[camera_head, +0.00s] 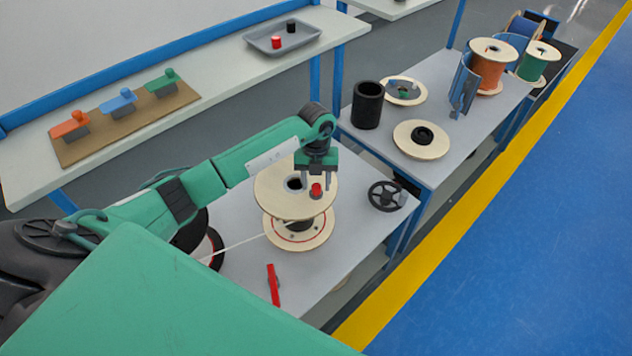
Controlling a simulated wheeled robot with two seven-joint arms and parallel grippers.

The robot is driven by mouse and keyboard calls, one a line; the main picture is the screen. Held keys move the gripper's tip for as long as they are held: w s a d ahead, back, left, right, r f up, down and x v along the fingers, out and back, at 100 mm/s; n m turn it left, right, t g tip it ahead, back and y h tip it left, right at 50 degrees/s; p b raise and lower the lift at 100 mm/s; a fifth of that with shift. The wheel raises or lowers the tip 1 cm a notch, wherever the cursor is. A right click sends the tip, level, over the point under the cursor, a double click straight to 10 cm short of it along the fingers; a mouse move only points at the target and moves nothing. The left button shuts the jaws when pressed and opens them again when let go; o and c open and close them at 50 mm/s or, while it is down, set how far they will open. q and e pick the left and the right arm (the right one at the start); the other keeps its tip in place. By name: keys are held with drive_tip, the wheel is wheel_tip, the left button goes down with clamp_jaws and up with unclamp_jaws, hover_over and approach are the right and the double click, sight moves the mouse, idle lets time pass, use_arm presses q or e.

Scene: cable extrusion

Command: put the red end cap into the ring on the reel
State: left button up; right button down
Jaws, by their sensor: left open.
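The reel (268,202) has pale wooden flanges and stands on the grey table below my left gripper. A dark ring or hole (294,183) shows at the middle of its upper flange. My left gripper (316,191) points down over the right part of that flange, with its fingers apart. A small red end cap (316,189) shows between the fingertips, right of the dark ring. I cannot tell whether it touches the fingers or the flange. Another red cap (276,42) sits in the grey tray at the back. My right gripper is not in view.
A red tool (273,284) lies in front of the reel, and a black handwheel (386,195) stands right of it. A pale cable (238,245) runs left from the reel. The grey tray (251,44) also holds a black cap (291,25). More spools stand on the right table (455,178).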

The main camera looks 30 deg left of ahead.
use_arm(q)
wheel_tip(320, 180, up, 12)
drive_tip(key=w+b, duration=0.1)
drive_tip(key=b, duration=0.2)
drive_tip(key=shift+w+a+f, duration=0.25)
drive_tip(key=shift+w+a, duration=0.05)
drive_tip(key=shift+a, duration=0.1)
